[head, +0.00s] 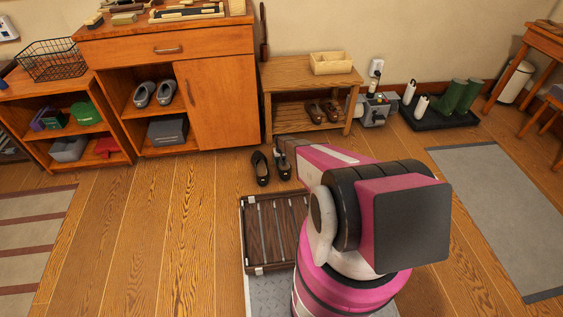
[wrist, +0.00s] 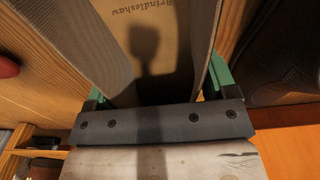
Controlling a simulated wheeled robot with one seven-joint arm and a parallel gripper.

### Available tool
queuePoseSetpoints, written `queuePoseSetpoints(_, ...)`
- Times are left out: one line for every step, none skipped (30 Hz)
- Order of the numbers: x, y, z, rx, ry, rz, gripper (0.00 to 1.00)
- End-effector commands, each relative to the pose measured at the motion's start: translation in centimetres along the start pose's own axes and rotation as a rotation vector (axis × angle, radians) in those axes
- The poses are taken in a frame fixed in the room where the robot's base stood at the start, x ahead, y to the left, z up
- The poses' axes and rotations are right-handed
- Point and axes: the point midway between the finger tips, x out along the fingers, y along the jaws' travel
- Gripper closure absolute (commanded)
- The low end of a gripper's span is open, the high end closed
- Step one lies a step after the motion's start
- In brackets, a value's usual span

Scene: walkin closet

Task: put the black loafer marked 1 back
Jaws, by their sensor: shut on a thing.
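A pair of black loafers stands on the wood floor in front of the cabinet and bench. The left one (head: 261,168) is in plain view. The right one (head: 284,168) is partly hidden by my arm. My gripper (wrist: 157,85) is shut on the right black loafer. In the wrist view, its tan insole (wrist: 158,14) with "Brindleshaw" lettering shows between the green-based fingers. A dark leather surface (wrist: 288,50), apparently the other loafer, is close beside it. No number mark is readable on either shoe. The head view hides most of my gripper behind my pink arm.
A wooden bench (head: 305,76) has brown shoes (head: 322,112) on its slatted shelf and a tray (head: 331,63) on top. An orange cabinet (head: 221,102) holds grey shoes (head: 154,93).

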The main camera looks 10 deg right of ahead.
Motion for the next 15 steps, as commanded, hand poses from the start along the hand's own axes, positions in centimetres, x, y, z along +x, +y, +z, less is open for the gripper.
queuePoseSetpoints(0.61, -0.01, -0.13, 0.0, 0.001, 0.0, 0.62)
queuePoseSetpoints(0.75, -0.02, -0.11, 0.0, 0.001, 0.0, 0.62)
queuePoseSetpoints(0.8, -0.02, -0.07, 0.0, 0.001, 0.0, 0.62)
queuePoseSetpoints(0.79, -0.02, -0.04, 0.0, 0.001, 0.0, 0.62)
queuePoseSetpoints(0.75, -0.02, -0.03, 0.0, 0.002, 0.0, 0.62)
queuePoseSetpoints(0.72, -0.02, -0.02, 0.0, 0.001, 0.0, 0.62)
queuePoseSetpoints(0.72, -0.02, -0.01, 0.0, 0.001, 0.0, 0.62)
queuePoseSetpoints(0.72, -0.02, 0.0, 0.0, 0.001, 0.0, 0.62)
queuePoseSetpoints(0.73, -0.02, 0.0, 0.0, 0.001, 0.0, 0.62)
queuePoseSetpoints(0.76, -0.02, 0.0, 0.0, 0.001, 0.0, 0.62)
queuePoseSetpoints(0.83, -0.02, -0.01, 0.0, 0.001, 0.0, 0.62)
queuePoseSetpoints(0.95, -0.02, -0.01, 0.0, 0.001, 0.0, 0.62)
queuePoseSetpoints(1.03, -0.02, -0.01, 0.0, 0.001, 0.0, 0.62)
queuePoseSetpoints(1.09, -0.03, 0.01, 0.0, 0.001, 0.0, 0.18)
queuePoseSetpoints(1.05, -0.02, 0.02, 0.0, 0.001, 0.0, 0.05)
